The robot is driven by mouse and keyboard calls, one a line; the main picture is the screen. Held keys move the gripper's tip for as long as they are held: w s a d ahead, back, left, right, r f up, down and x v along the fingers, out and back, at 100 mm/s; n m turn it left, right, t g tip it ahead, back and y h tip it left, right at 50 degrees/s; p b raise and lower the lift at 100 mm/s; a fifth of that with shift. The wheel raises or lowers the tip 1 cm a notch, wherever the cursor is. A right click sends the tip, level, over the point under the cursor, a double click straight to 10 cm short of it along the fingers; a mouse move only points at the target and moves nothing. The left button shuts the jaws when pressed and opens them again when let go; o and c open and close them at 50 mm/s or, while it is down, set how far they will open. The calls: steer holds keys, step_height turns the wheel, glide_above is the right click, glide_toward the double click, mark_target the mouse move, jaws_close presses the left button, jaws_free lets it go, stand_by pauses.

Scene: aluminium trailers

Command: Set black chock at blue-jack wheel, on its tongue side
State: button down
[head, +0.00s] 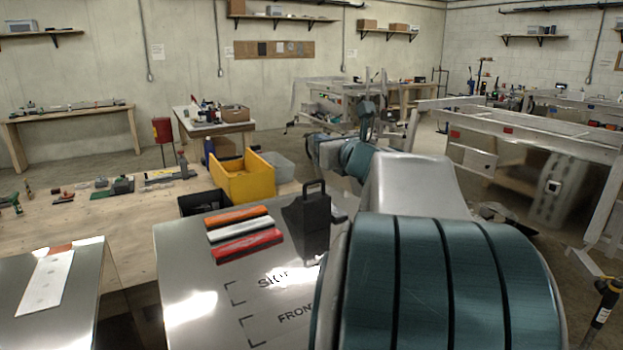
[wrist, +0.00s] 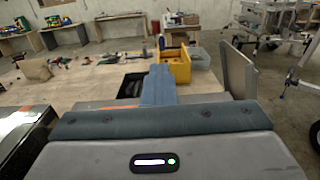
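The black chock (head: 313,212), with a loop handle on top, stands upright on a shiny metal top (head: 185,265) left of my arm. I cannot make it out in the wrist view. My gripper (wrist: 158,86) shows in the wrist view as a blue-grey finger block at the middle, with its fingers together and nothing seen in them. It is apart from the chock. In the head view I cannot pick out the fingertips. A trailer (head: 540,130) stands at the right and another (head: 335,90) at the back. I cannot make out which wheel has the blue jack.
Orange, white and red blocks (head: 245,245) lie beside the chock. A yellow bin (head: 243,180) and a black bin (head: 200,203) stand behind them on the wooden bench (head: 110,225). A yellow-and-black post (head: 605,300) stands at lower right. Floor is open between bench and trailers.

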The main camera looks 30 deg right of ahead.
step_height(320, 180, up, 6)
steer(key=w, duration=0.2)
steer(key=shift+p, duration=0.35)
steer(key=shift+s, duration=0.1)
steer(key=shift+c, duration=2.2)
jaws_free()
steer(key=shift+a, duration=0.1)
